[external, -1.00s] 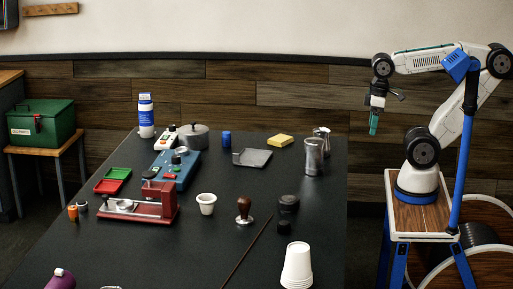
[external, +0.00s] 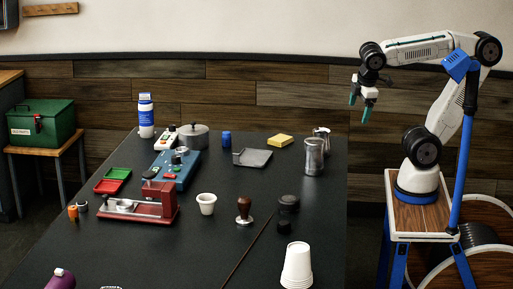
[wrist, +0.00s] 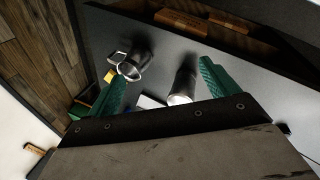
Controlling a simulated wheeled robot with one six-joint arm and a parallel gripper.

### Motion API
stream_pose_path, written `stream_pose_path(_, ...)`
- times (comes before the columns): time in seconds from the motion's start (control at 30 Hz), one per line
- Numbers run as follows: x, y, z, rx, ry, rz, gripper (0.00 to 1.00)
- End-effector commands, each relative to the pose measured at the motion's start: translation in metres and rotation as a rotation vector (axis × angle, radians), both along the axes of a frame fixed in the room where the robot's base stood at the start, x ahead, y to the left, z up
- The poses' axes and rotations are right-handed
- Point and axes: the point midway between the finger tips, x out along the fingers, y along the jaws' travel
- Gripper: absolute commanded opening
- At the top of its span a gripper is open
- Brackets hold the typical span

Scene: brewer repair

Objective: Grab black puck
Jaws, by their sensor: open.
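My gripper (external: 359,105) is open and empty, raised in the air to the right of the table's far right part. Its green fingers are spread apart in the wrist view (wrist: 160,72). A round black object (external: 288,203) stands on the right side of the dark table, and a smaller black puck-like piece (external: 284,227) sits just in front of it. I cannot tell for sure which is the black puck. Both are well below and to the left of my gripper in the external view. I cannot make out either one in the wrist view.
A metal canister (external: 313,157) and a steel pitcher (external: 322,134) stand at the table's right edge, nearest my gripper. A brown-handled tamper (external: 244,210), a thin rod (external: 247,252) and stacked white cups (external: 297,266) surround the black pieces.

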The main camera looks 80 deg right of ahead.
Motion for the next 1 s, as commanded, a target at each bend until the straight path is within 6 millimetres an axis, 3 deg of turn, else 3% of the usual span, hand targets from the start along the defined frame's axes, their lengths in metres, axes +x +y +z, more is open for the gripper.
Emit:
stream_pose_path(0.17,0.061,0.021,0.003,-0.312,0.012,0.482,0.86)
stream_pose_path(0.3,0.118,0.076,0.009,-0.632,0.013,0.969,0.86)
stream_pose_path(0.43,0.151,0.141,0.013,-0.893,0.004,1.341,0.86)
stream_pose_path(0.63,0.166,0.227,0.013,-1.192,-0.017,1.718,0.86)
stream_pose_path(0.9,0.153,0.328,0.002,-1.537,-0.055,2.086,0.86)
stream_pose_path(0.93,0.150,0.340,0.001,-1.576,-0.060,2.124,0.86)
stream_pose_path(1.0,0.152,0.337,-0.023,-1.579,-0.048,2.125,0.86)
